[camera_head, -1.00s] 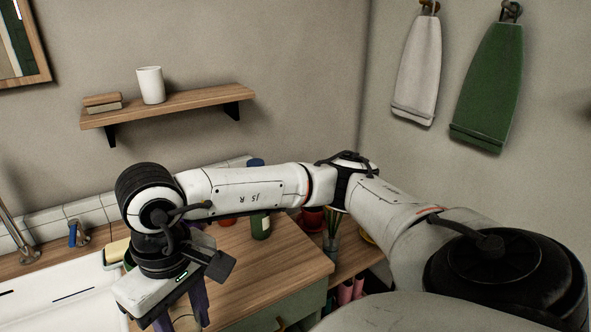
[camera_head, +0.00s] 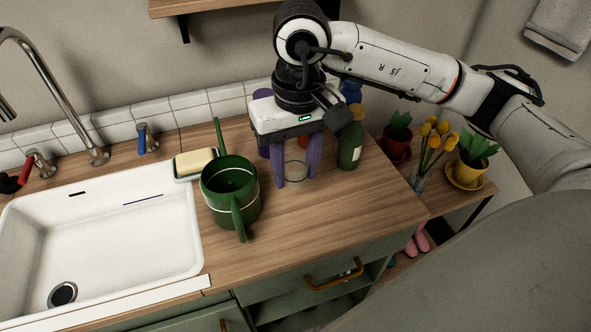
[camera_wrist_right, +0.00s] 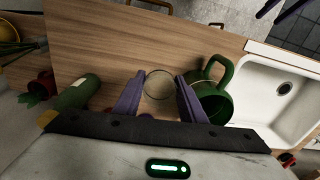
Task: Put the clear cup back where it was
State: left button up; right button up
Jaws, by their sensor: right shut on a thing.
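The clear cup (camera_head: 296,170) is a small see-through cup low over the wooden counter; I cannot tell whether its base touches. My right gripper (camera_head: 296,181) points down with its two purple fingers on either side of the cup, shut on it. In the right wrist view the cup's round rim (camera_wrist_right: 159,84) shows between the fingertips (camera_wrist_right: 160,80). The fingers hide part of the cup in the head view. My left gripper is not in view.
A green watering can (camera_head: 230,192) stands just left of the cup, and a green bottle (camera_head: 351,145) close right. Purple and red things stand partly hidden behind the gripper. A soap dish (camera_head: 195,163) and white sink (camera_head: 100,235) lie left. The front counter is clear.

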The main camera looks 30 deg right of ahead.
jog(key=w+d+f+m+b, duration=0.1)
jog(key=w+d+m+b, duration=0.35)
jog(key=w+d, duration=0.25)
jog(key=shift+m, duration=0.35)
jog(key=f, duration=0.5)
jog(key=shift+d+f+p, duration=0.25)
jog(key=shift+p, duration=0.05)
jog(key=shift+f, duration=0.55)
notch_tip(320, 180, down, 2)
jog(key=shift+f, duration=0.7)
jog(key=o, duration=1.1)
jog(key=shift+c, duration=0.2)
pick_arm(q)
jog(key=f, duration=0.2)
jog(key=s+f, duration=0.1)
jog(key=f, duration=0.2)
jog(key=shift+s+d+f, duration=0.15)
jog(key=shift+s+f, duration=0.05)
pick_arm(e)
jog(key=shift+r, duration=0.1)
